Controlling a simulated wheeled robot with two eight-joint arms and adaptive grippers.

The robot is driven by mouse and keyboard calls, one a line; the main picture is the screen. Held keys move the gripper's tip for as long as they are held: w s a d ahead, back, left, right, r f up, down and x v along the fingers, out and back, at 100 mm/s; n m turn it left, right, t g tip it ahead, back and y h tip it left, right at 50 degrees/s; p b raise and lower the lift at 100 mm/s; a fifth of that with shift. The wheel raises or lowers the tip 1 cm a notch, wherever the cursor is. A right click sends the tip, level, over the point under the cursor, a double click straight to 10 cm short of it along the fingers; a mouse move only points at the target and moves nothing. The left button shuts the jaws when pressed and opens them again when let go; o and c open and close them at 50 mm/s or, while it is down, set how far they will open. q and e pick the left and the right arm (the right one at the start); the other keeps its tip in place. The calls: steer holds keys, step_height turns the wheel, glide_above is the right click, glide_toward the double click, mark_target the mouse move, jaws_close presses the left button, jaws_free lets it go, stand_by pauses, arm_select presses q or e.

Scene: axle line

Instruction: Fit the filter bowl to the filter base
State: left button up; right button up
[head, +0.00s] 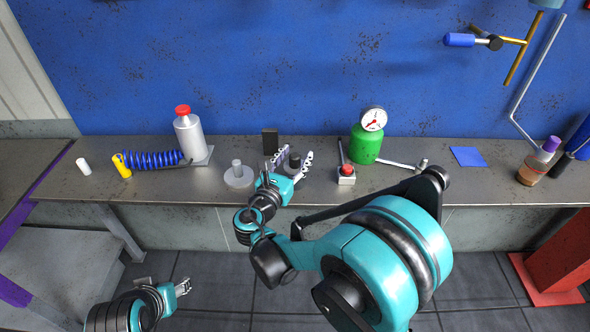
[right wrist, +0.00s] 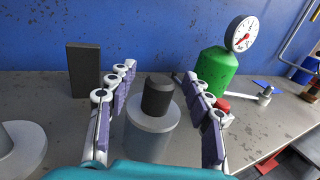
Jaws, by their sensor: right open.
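A grey cylinder with a black top, which I take for the filter bowl, stands upright on the bench; its black top (head: 294,160) shows in the head view and its grey body (right wrist: 149,137) in the right wrist view. My right gripper (head: 295,155) is open, with its fingers (right wrist: 160,72) on both sides of the cylinder and gaps visible. A round grey disc with an upright post, seemingly the filter base (head: 238,179), stands just to its left; part of it shows in the right wrist view (right wrist: 22,150). My left gripper (head: 182,287) is low, off the bench; its jaws are too small to judge.
The metal bench (head: 330,190) runs along a blue wall. A black block (head: 270,141) stands behind the gripper. A green tank with gauge (head: 365,145) and a red-button box (head: 346,175) are to the right. A silver bottle (head: 189,137) and blue coil (head: 152,160) are left.

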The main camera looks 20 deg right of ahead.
jaws_close()
